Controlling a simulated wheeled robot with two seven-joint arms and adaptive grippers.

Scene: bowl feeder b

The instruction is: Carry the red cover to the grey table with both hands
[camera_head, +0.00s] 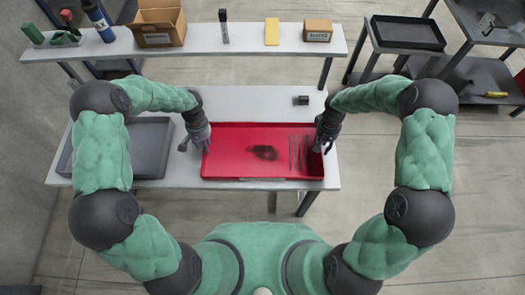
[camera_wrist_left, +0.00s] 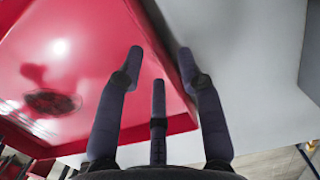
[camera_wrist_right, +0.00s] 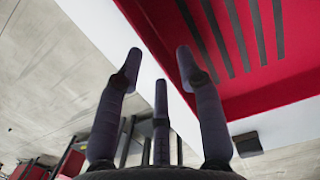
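The red cover (camera_head: 230,165), a shallow rectangular piece with a dark oval patch and several dark slots at its right, lies on a light-grey table (camera_head: 255,100). My left gripper (camera_head: 207,147) is at its left edge. In the left wrist view the open fingers (camera_wrist_left: 160,58) straddle the rim of the cover (camera_wrist_left: 80,55), one over the red, one outside. My right gripper (camera_head: 318,146) is at the right edge. In the right wrist view its open fingers (camera_wrist_right: 158,65) lie either side of the cover's rim (camera_wrist_right: 275,90). Finger contact with the rim cannot be told.
A grey tray (camera_head: 150,148) stands left of the cover. A small dark block (camera_head: 302,100) sits behind it. A shelf (camera_head: 240,42) with boxes and tools spans the back. A dark grey table (camera_head: 490,75) and a stand with a black tray (camera_head: 408,33) are at the back right.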

